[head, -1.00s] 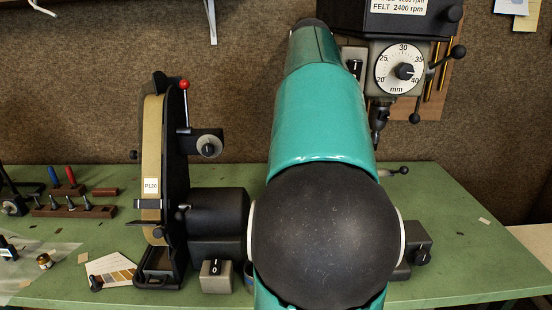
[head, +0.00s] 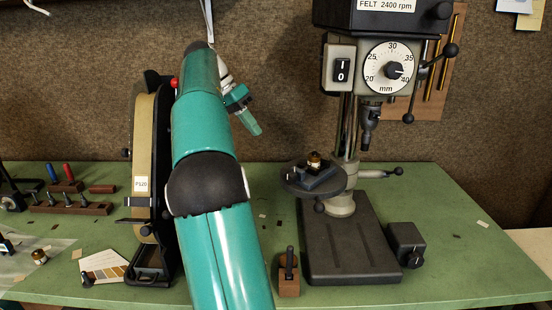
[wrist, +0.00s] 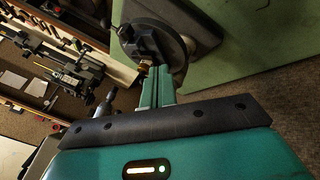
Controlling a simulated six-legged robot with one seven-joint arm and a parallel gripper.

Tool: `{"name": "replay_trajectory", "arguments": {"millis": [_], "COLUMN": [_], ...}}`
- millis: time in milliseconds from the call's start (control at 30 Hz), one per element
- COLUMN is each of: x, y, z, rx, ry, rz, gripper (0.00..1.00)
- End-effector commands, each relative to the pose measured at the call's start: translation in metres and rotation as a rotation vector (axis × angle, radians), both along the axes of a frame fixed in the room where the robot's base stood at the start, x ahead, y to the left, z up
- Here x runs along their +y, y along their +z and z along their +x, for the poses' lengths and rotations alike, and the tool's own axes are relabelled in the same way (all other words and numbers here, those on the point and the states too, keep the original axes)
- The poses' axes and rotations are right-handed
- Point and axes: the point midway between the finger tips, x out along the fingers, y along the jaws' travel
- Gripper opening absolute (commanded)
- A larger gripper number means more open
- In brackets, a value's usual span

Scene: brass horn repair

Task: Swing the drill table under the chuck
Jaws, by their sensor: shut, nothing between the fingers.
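The drill table (head: 334,186) is a dark round plate left of the drill's column (head: 348,130). It carries a dark vise (head: 318,177) with a small brass piece (head: 314,160). The chuck (head: 367,132) hangs to the right of the column's front, with the drill table off to its left, not below it. A lever with a ball end (head: 398,171) sticks out right of the column. My gripper (head: 257,131) is shut and empty, up and left of the drill table. In the wrist view, its fingers (wrist: 160,77) point toward the drill table (wrist: 179,44).
A belt sander (head: 152,180) stands left of my arm. The drill base (head: 345,255), a switch box (head: 406,243) and a wooden block with a dark handle (head: 289,275) are on the green bench (head: 455,220). The bench's right side is mostly clear.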

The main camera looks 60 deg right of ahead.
Motion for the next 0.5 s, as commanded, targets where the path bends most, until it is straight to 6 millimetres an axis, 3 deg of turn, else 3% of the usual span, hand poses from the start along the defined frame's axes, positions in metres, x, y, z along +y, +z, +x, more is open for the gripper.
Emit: {"name": "replay_trajectory", "arguments": {"millis": [500], "x": [-0.0012], "y": [-0.0001], "z": [0.0022], "rx": [0.022], "ry": [-0.056], "rz": [-0.047], "gripper": [0.0]}}
